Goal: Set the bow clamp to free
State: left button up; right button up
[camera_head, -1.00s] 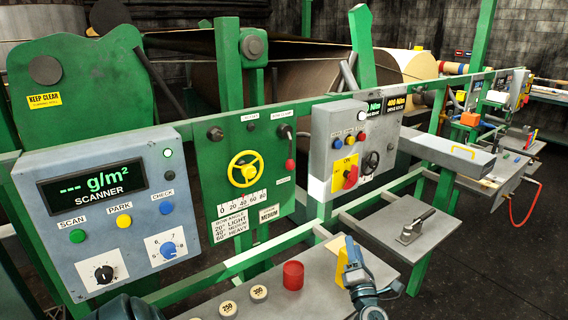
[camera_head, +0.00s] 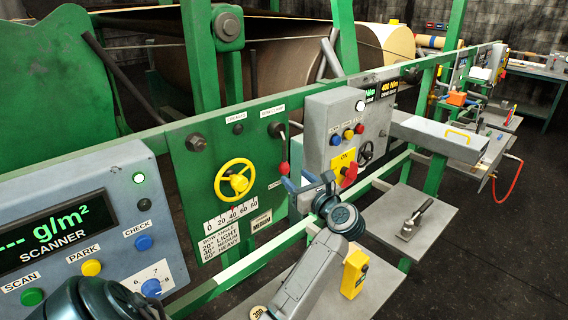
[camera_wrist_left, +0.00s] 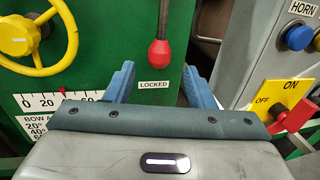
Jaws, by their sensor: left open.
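The bow clamp is a dark lever with a red knob (camera_head: 283,168) on the green panel (camera_head: 205,165). It hangs down from its pivot under the BOW CLAMP label, and the knob sits just above the LOCKED label (camera_wrist_left: 153,85). My left gripper (camera_head: 308,184) is in front of the panel's right edge, close to the knob. In the left wrist view its blue fingers are spread apart, with the knob (camera_wrist_left: 160,53) beyond and between them, not gripped. The FREE end's label is not readable. My right gripper is not in view.
A yellow handwheel (camera_head: 235,180) and an angle scale (camera_head: 232,214) are left of the lever. A grey switch box (camera_head: 322,125) with a red rotary switch (camera_head: 349,172) stands close on the right. A green rail runs below, and a yellow block (camera_head: 354,273) is on the shelf.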

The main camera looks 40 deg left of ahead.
aim_at(287, 171)
pick_arm(q)
jog(key=p+x, duration=0.2)
jog(key=x, duration=0.4)
jog(key=shift+a+f, duration=0.1)
jog(key=shift+a, duration=0.25)
jog(key=shift+w+a, duration=0.1)
jog(key=shift+a, duration=0.15)
jog(key=shift+a+f, duration=0.1)
grip_shut()
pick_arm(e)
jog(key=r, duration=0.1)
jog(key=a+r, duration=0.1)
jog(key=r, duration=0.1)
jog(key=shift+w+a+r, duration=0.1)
